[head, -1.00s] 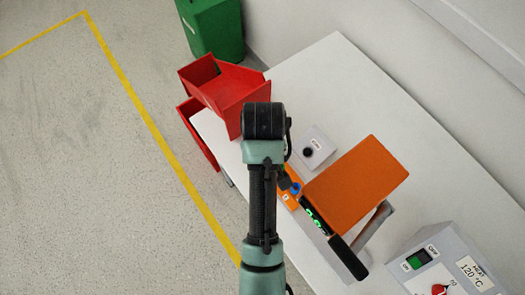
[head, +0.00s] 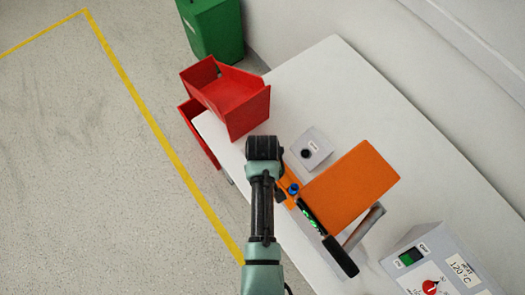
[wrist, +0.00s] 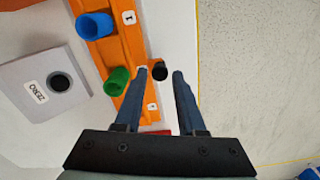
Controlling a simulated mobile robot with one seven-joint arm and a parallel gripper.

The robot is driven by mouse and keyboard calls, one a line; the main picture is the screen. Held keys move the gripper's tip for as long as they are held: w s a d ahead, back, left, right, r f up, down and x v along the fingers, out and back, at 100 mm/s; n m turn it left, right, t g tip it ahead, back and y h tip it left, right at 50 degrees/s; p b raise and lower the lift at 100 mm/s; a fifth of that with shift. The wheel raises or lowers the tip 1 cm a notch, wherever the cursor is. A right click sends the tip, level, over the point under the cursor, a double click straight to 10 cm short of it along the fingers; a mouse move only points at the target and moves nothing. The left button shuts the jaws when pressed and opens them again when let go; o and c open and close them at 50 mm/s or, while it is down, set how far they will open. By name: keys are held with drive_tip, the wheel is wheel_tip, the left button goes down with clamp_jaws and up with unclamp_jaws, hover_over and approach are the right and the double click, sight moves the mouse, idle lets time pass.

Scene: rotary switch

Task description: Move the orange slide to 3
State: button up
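An orange strip (wrist: 122,55) with white number labels crosses the wrist view; the upper label reads 1 and the lower one is hard to read. In the head view the strip (head: 288,180) is partly hidden behind my arm, beside a large orange block (head: 350,187).
A grey ZERO box with a black button (head: 306,153) stands near the strip. Red bins (head: 232,95) are at the table's far left end. A grey HEAT box (head: 440,265) with a red knob is at lower right. The white table (head: 335,75) is clear at the back.

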drive_tip(key=shift+f, duration=0.7)
drive_tip(key=shift+c, duration=0.2)
clamp_jaws()
idle(0.8)
